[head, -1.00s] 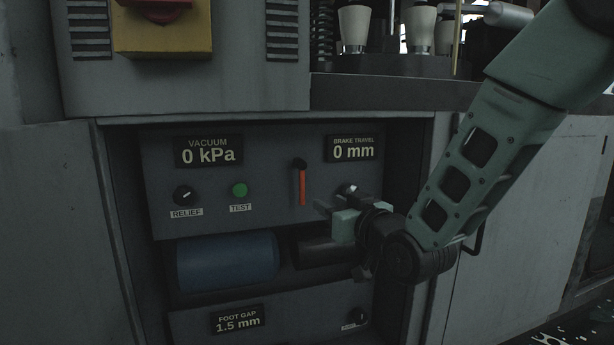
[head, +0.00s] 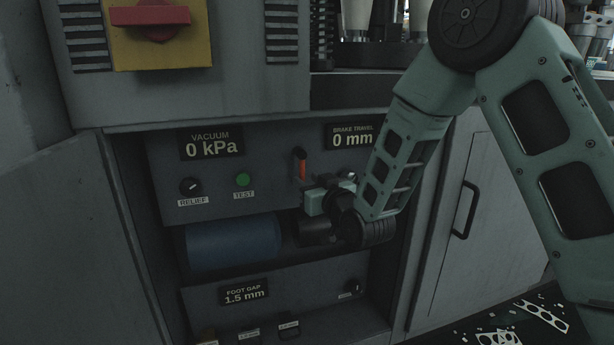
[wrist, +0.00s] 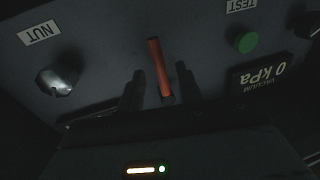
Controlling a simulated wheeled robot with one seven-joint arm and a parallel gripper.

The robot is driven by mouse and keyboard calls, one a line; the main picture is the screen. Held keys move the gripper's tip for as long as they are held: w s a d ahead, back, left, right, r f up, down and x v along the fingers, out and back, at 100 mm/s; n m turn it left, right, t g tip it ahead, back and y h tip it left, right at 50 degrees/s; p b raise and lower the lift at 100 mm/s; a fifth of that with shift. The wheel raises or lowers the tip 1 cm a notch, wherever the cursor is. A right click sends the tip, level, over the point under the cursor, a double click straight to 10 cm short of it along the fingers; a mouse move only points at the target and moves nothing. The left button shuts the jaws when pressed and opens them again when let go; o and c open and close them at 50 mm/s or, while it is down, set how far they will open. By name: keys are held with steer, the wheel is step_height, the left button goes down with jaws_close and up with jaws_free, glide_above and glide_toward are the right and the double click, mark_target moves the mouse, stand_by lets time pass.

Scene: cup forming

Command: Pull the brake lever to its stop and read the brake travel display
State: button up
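The brake lever (head: 303,168) is a slim orange bar with a dark end on the grey panel; its other end is hidden behind my gripper in the head view. The brake travel display (head: 352,137) is to its right and reads 0 mm. My gripper (head: 312,190) is at the lever, its arm coming from the right. In the wrist view the lever (wrist: 158,65) stands between the two dark fingers of my gripper (wrist: 160,88), one on each side, with a visible gap to each. The gripper is open around it.
Left of the lever are a green TEST button (head: 242,180), a RELIEF knob (head: 190,187) and a vacuum display (head: 212,144) at 0 kPa. A blue cylinder (head: 235,243) lies below. The NUT knob (wrist: 57,80) is close beside the fingers. The recess has side walls.

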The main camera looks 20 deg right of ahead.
steer(key=shift+w+a, duration=0.15)
steer(key=shift+w, duration=0.5)
jaws_close()
